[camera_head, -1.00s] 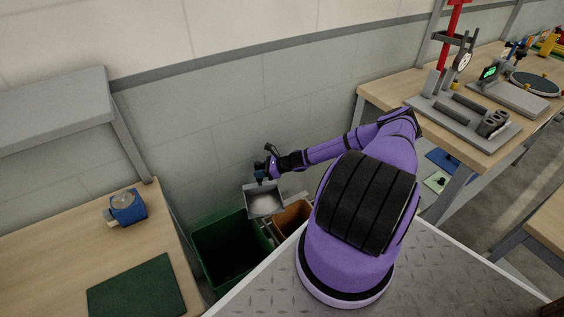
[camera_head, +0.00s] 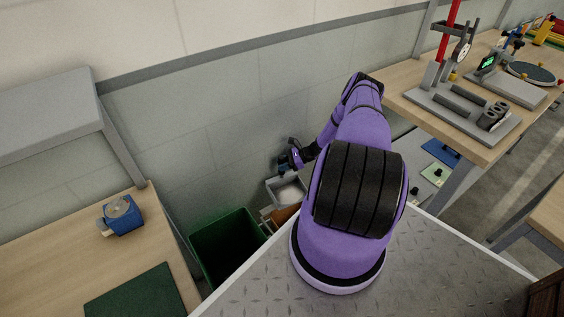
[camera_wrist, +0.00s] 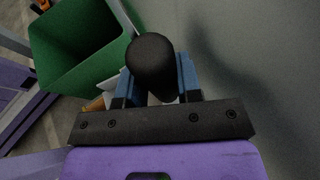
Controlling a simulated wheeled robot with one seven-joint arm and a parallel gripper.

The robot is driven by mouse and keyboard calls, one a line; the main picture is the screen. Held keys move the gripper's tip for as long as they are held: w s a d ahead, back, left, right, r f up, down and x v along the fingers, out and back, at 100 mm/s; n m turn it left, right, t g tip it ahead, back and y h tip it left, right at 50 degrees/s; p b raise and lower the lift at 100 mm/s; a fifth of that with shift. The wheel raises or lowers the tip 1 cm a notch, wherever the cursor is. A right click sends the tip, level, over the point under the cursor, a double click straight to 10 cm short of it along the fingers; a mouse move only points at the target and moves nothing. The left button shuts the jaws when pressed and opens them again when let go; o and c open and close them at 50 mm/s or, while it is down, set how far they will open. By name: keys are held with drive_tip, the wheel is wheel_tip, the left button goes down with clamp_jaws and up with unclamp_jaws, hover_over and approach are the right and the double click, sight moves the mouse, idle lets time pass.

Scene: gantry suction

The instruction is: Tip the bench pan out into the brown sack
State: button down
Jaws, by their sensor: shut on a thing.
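The bench pan (camera_head: 291,194) is a grey, open tray with pale loose stuff in it, looking about level in the head view. My gripper (camera_head: 284,167) is shut on the pan's black handle (camera_wrist: 152,58), with blue fingers on both sides of it in the wrist view. The brown sack (camera_head: 284,215) shows just below the pan in the head view, partly hidden by the pan and my arm. A small brown patch of it shows in the wrist view (camera_wrist: 93,105). The height of the pan above the sack is hard to tell.
A green bin (camera_head: 205,254) stands open to the left of the sack. A wooden bench (camera_head: 60,260) with a blue device (camera_head: 122,216) and green mat is at left. A second bench (camera_head: 470,152) with instruments is at right. The wall is close behind the pan.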

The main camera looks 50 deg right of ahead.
drive_tip(key=shift+f, duration=1.5)
drive_tip(key=shift+s+a+r+n+t, duration=0.25)
drive_tip(key=shift+s+r+n+t, duration=0.05)
drive_tip(key=shift+s+r, duration=0.35)
drive_tip(key=s+a+r+n+t, duration=0.2)
drive_tip(key=s+n, duration=0.1)
drive_tip(key=s, duration=0.2)
drive_tip(key=s+a+r+n+t, duration=0.2)
drive_tip(key=s+a+n, duration=0.1)
drive_tip(key=s, duration=0.3)
drive_tip(key=shift+s+r+y, duration=0.15)
drive_tip(key=shift+s+y, duration=0.15)
